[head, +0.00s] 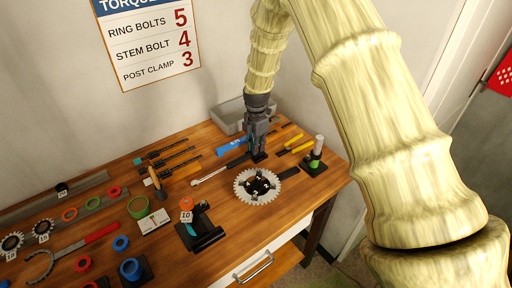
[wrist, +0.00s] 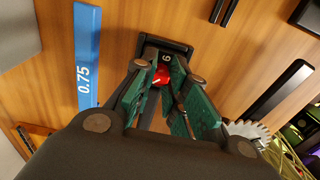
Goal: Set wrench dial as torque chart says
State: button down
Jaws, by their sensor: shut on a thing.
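The torque chart (head: 150,45) on the wall reads RING BOLTS 5, STEM BOLT 4, POST CLAMP 3. The fingers hide much of the dial, and I cannot make out a pointer.
A toothed chainring (head: 242,194) lies just in front of my gripper. A blue 0.75 strip (head: 232,146) and a grey bin (head: 228,117) are behind it. A stand with a white-topped post (head: 317,150) is to the right. Several rings, sprockets and tools crowd the left.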

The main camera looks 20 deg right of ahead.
jog(key=shift+m, duration=0.9)
jog(key=c, duration=1.4)
grip_release()
jog(key=shift+o, duration=0.2)
jog(key=shift+r, duration=0.1)
notch_tip(320, 180, up, 12)
